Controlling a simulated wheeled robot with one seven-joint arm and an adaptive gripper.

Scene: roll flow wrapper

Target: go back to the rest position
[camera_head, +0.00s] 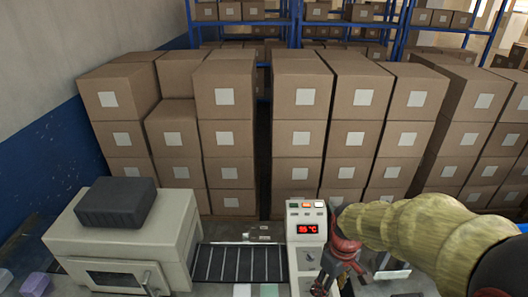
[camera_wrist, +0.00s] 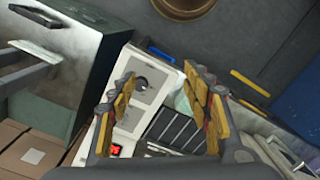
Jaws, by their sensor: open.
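My gripper (camera_head: 340,265) hangs at the right of the control panel in the head view, at the end of my yellow-sleeved arm. In the wrist view my gripper (camera_wrist: 165,100) shows its yellow-padded fingers spread apart with nothing between them. Below the fingers are the white control panel (camera_wrist: 148,102) and the dark slatted conveyor (camera_wrist: 170,128). The panel (camera_head: 303,209) shows a red "35 °C" display in the head view.
A beige machine (camera_head: 115,240) with a dark block (camera_head: 116,202) on top stands at the left. A slatted conveyor (camera_head: 238,263) runs between it and the panel. Stacked cardboard boxes (camera_head: 300,145) fill the back, before blue shelving (camera_head: 297,25). A grey cabinet (camera_wrist: 60,60) shows in the wrist view.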

